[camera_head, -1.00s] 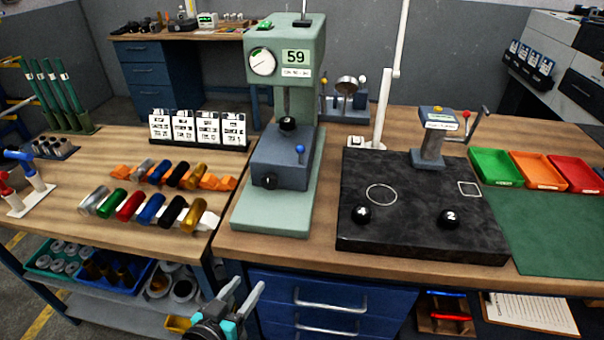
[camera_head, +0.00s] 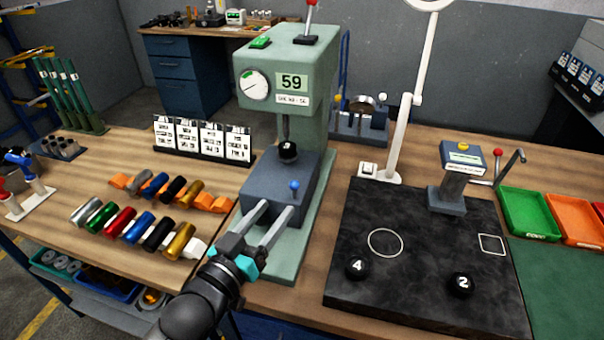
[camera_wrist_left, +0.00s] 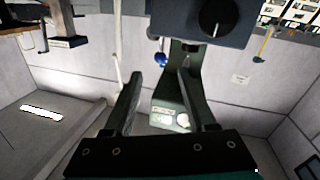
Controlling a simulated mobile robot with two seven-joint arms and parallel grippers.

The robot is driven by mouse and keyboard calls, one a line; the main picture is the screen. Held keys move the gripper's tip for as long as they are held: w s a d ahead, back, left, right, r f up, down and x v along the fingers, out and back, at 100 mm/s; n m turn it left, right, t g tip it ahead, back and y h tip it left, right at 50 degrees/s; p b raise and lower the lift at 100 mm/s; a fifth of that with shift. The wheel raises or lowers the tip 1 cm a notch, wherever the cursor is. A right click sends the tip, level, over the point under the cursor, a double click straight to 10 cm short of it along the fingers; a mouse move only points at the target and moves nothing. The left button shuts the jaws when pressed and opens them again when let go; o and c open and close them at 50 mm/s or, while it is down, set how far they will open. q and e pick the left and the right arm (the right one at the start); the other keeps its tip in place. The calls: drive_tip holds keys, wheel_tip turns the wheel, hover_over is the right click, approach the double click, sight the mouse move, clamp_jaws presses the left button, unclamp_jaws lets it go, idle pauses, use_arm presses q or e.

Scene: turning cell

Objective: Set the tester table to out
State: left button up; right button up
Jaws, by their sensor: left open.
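The green tester (camera_head: 306,62) with a dial and a "59" display stands at the middle of the bench. Its dark blue-grey table block (camera_head: 262,178) sits low on the base, under a black spindle tip (camera_head: 288,150). A lever with a blue ball (camera_head: 294,186) stands at the block's right side; the ball also shows in the wrist view (camera_wrist_left: 160,58). A black round knob (camera_wrist_left: 215,16) is on the block's front in the wrist view. My left gripper (camera_head: 273,208) is open and empty, its fingertips at the block's front near the lever; contact cannot be told. My right gripper is out of view.
Coloured cylinders (camera_head: 140,228) lie in rows on the left bench, with white cards (camera_head: 203,140) behind. Right of the tester is a black slab (camera_head: 425,250) with balls marked 4 (camera_head: 356,267) and 2 (camera_head: 461,285). A white lamp post (camera_head: 400,140) stands behind the slab.

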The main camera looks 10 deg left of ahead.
sight(292, 188)
use_arm(q)
drive_tip(key=x, duration=1.1)
drive_tip(key=shift+b, duration=0.3)
drive_tip(key=shift+w+d, duration=0.2)
drive_tip(key=shift+w, duration=0.4)
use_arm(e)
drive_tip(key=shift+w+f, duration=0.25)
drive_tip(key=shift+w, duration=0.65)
use_arm(q)
drive_tip(key=shift+c, duration=0.5)
clamp_jaws()
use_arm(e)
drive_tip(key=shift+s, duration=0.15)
